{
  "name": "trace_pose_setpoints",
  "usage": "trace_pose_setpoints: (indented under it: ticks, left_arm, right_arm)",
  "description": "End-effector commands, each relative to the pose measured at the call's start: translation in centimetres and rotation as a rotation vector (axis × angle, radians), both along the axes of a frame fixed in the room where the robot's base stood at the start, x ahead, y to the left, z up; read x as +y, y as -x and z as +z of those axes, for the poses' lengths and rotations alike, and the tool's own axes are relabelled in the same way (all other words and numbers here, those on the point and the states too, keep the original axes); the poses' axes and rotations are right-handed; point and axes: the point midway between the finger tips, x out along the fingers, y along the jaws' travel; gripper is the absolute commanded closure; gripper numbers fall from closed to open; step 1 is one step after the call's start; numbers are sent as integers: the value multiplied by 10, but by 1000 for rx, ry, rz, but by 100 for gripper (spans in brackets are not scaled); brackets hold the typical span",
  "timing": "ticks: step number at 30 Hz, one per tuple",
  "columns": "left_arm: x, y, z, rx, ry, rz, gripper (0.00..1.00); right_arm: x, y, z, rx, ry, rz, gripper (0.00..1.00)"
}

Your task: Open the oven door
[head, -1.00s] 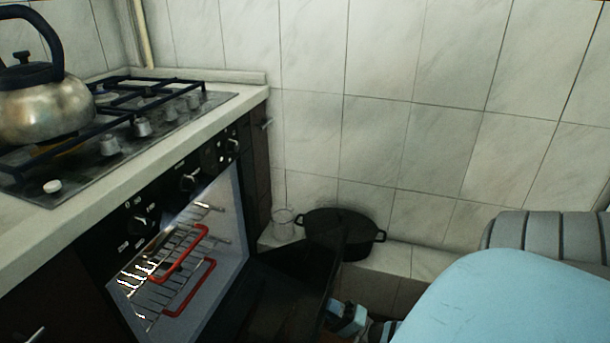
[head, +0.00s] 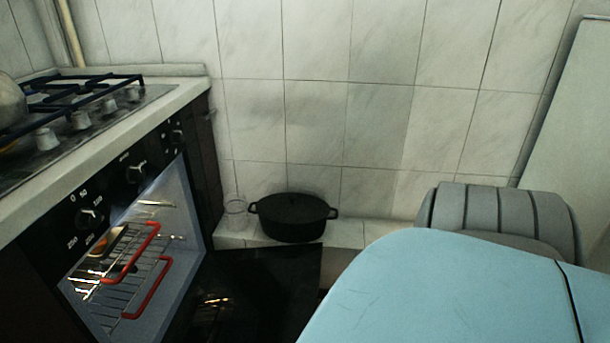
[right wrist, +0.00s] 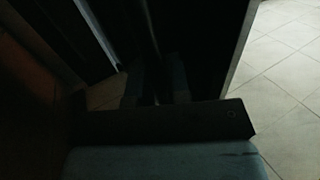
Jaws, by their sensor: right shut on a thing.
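The oven (head: 135,215) stands at the left under the hob, its cavity exposed. Part of the door edge is hidden behind my blue arm. In the dark right wrist view, my right gripper (right wrist: 157,85) is shut on the oven door (right wrist: 205,45); the exact grip point is too dark to make out. That gripper is hidden in the head view. My left gripper is not in view.
Racks with red front bars (head: 150,280) sit inside the oven. Tiled floor (right wrist: 290,75) is clear at the right of the wrist view.

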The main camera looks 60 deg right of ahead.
Motion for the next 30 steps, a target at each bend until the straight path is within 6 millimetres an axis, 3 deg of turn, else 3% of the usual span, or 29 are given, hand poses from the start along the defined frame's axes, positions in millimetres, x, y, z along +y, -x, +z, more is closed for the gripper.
trace_pose_setpoints:
  ticks: [16, 17, 20, 30]
  left_arm:
    - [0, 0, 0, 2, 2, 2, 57]
    - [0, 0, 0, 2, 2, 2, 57]
    - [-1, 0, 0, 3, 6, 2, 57]
    - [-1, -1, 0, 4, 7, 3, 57]
  right_arm:
    - [1, -4, -4, -7, -2, 2, 100]
    - [1, -4, -4, -7, -2, 2, 79]
    - [1, -3, -4, -6, -2, 2, 59]
    - [0, -1, -4, -4, -1, 1, 59]
